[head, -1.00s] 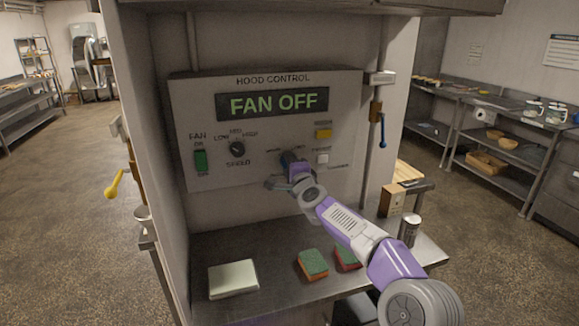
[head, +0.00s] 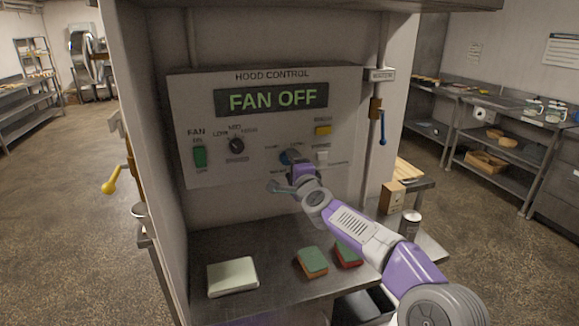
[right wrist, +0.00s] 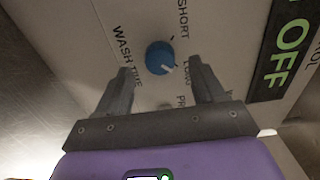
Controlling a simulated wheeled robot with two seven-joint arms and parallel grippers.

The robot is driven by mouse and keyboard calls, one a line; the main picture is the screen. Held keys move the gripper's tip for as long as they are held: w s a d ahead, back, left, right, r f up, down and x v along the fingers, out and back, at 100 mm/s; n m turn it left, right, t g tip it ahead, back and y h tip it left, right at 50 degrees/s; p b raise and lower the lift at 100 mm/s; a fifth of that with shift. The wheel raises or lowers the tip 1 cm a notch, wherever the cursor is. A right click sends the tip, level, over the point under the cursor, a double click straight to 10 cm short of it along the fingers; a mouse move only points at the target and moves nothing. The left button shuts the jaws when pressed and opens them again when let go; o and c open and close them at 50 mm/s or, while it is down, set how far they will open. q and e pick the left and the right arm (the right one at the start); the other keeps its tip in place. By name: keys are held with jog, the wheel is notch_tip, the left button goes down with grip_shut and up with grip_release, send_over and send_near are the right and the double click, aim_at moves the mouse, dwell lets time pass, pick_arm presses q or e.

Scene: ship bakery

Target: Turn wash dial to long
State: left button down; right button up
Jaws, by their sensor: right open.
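The SHORT label (right wrist: 183,17) is above. In the head view the dial (head: 286,157) is partly hidden by my right gripper (head: 290,175). The right gripper is open, its fingers (right wrist: 160,72) on either side of the dial in the picture; contact is not visible. My left gripper is not in view.
The display (head: 272,98) reads FAN OFF. A green fan switch (head: 200,156), black speed knob (head: 236,145), yellow button (head: 323,130) and white switch (head: 322,157) share the panel. Sponges (head: 312,262) and a pale block (head: 232,276) lie on the steel shelf (head: 275,290) below.

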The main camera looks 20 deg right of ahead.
jog(key=s+b, duration=0.1)
jog(key=s, duration=0.3)
jog(key=shift+s, duration=0.25)
jog(key=shift+r, duration=0.1)
